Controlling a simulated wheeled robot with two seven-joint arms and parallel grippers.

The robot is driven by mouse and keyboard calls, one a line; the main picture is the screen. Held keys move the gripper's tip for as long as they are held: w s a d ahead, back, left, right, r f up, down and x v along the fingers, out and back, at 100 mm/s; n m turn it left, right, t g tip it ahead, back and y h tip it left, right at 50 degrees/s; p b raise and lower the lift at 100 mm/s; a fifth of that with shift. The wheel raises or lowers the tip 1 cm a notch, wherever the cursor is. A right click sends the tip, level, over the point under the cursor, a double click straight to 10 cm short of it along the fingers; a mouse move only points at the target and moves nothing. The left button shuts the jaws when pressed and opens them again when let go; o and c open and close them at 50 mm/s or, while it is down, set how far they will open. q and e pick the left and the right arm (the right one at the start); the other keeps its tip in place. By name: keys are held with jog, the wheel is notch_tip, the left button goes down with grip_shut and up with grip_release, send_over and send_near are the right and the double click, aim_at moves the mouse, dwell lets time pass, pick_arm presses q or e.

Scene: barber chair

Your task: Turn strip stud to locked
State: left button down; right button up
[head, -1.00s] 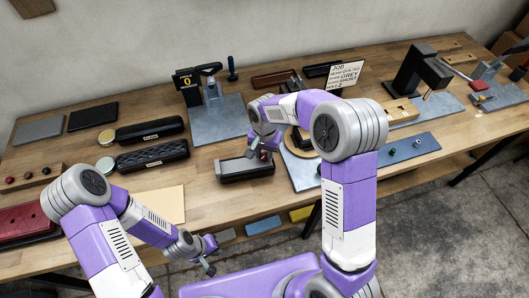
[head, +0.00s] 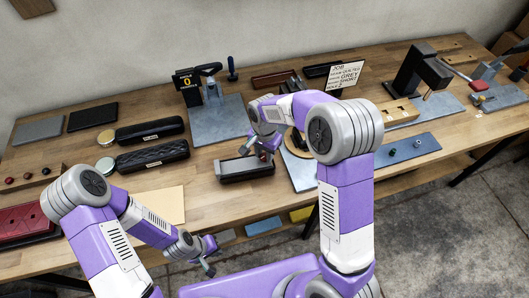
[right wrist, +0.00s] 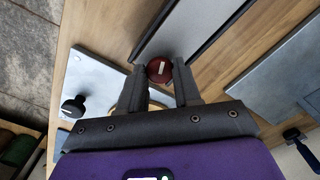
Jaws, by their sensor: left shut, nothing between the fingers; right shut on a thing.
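The strip stud is a round dark red knob (right wrist: 159,71) with a pale line on its top, seen in the right wrist view. It sits at the end of a dark strip holder with a grey inside (head: 232,168). My right gripper (right wrist: 160,84) is shut on the stud, one finger on each side. In the head view my right gripper (head: 264,157) is over the holder's right end and mostly hides the stud. My left gripper (head: 208,269) is shut and empty, off the bench's front edge.
A blue-grey plate with a clamp stand (head: 216,115) is behind the holder. A blue mat with small studs (head: 408,150) is at right. A job sign (head: 345,75) stands at the back.

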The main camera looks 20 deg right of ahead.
aim_at(264, 156)
jog(key=shift+m, duration=2.1)
dwell(3.7)
dwell(0.5)
jog(key=o, duration=1.1)
jog(key=shift+c, duration=0.2)
jog(key=shift+r, duration=0.1)
notch_tip(264, 156, up, 7)
jog(key=shift+r+p, duration=0.2)
jog(key=shift+p, duration=0.6)
